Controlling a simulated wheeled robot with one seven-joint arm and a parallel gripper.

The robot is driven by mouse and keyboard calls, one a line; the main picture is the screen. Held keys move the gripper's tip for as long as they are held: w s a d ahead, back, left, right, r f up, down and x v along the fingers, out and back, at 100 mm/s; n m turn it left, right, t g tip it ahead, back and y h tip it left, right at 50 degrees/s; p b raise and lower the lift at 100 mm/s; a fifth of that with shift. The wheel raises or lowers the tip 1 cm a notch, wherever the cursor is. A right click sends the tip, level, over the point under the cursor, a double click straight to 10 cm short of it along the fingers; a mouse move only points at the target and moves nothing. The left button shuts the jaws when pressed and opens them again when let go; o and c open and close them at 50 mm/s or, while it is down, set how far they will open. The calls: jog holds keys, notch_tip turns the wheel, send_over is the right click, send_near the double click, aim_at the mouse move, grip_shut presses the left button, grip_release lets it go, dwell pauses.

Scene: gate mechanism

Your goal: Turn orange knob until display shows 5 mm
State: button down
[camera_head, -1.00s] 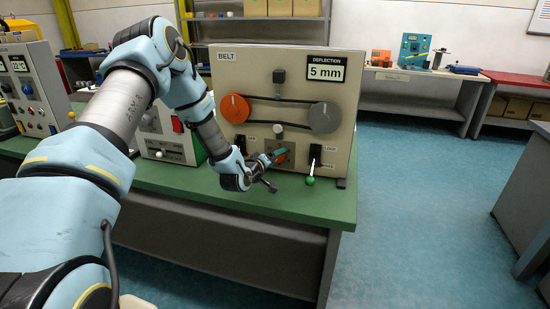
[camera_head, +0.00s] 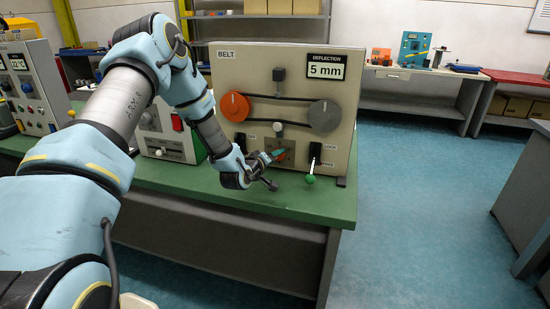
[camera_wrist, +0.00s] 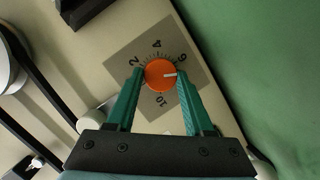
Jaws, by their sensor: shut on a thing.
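The small orange knob (camera_wrist: 160,75) sits on a grey dial plate with a numbered scale in the wrist view, and its white pointer line is near the 6. My gripper (camera_wrist: 160,85) has its green fingers on both sides of the knob, shut on it. In the head view my gripper (camera_head: 279,155) is at the lower middle of the panel and largely hides the knob. The display (camera_head: 326,68) under the word DEFLECTION reads 5 mm.
The belt panel (camera_head: 300,58) stands on a green bench (camera_head: 310,208). It carries a large orange pulley (camera_head: 234,107), a grey pulley (camera_head: 323,116) and a belt. Other boxes stand at left.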

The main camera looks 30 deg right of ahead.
jog(key=shift+f+m+b, duration=0.15)
jog(key=shift+m+b, duration=0.15)
jog(key=shift+b, duration=0.1)
jog(key=shift+c, duration=1.4)
grip_release()
jog(key=shift+r, duration=0.2)
jog(key=b+v, duration=0.4)
jog(key=v, duration=0.7)
jog(key=shift+d, duration=0.15)
